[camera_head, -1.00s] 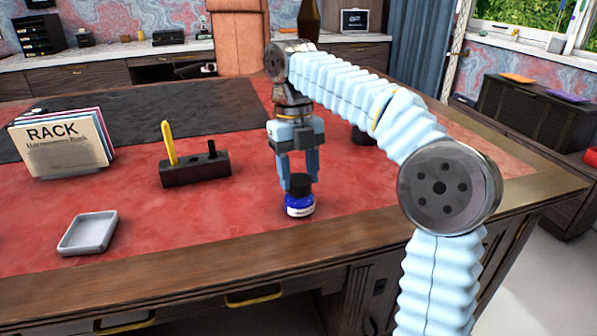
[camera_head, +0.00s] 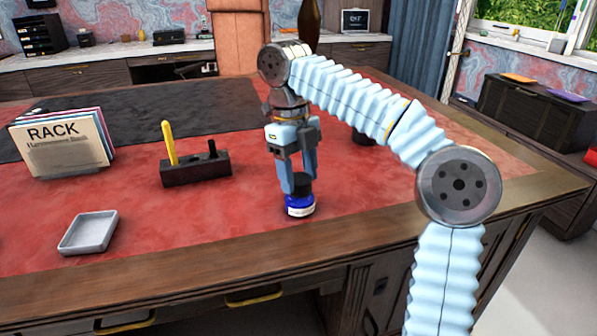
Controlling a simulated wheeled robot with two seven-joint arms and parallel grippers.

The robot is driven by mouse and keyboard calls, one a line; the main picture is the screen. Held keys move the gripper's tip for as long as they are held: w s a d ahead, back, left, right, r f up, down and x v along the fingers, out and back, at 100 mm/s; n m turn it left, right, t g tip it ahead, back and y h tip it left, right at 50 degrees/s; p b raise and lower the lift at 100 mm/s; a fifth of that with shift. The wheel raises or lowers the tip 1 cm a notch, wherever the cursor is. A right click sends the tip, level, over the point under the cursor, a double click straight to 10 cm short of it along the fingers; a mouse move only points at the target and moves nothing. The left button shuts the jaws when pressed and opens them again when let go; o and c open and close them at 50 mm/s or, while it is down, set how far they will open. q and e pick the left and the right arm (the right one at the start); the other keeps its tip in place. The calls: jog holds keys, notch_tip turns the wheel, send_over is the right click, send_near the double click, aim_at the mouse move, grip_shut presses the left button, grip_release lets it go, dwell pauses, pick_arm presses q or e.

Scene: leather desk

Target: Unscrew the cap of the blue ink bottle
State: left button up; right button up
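The blue ink bottle (camera_head: 299,205) stands upright on the red leather desk top, near its front edge. It has a dark blue body, a white label and a black cap (camera_head: 300,183). My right gripper (camera_head: 300,182) points straight down from above, with its light-blue fingers at the sides of the cap, shut on it. The near finger hides part of the cap. The cap sits on the bottle, with no gap visible between them. My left gripper is not in view.
A dark pen holder (camera_head: 196,170) with a yellow pen (camera_head: 169,143) stands left of the bottle. A grey tray (camera_head: 88,233) and a card rack (camera_head: 62,145) are farther left. A dark round object (camera_head: 363,137) lies behind my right forearm. The leather around the bottle is clear.

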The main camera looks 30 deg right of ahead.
jog(key=o, duration=0.4)
jog(key=shift+a+m, duration=0.1)
jog(key=shift+m, duration=0.2)
jog(key=shift+m, duration=0.5)
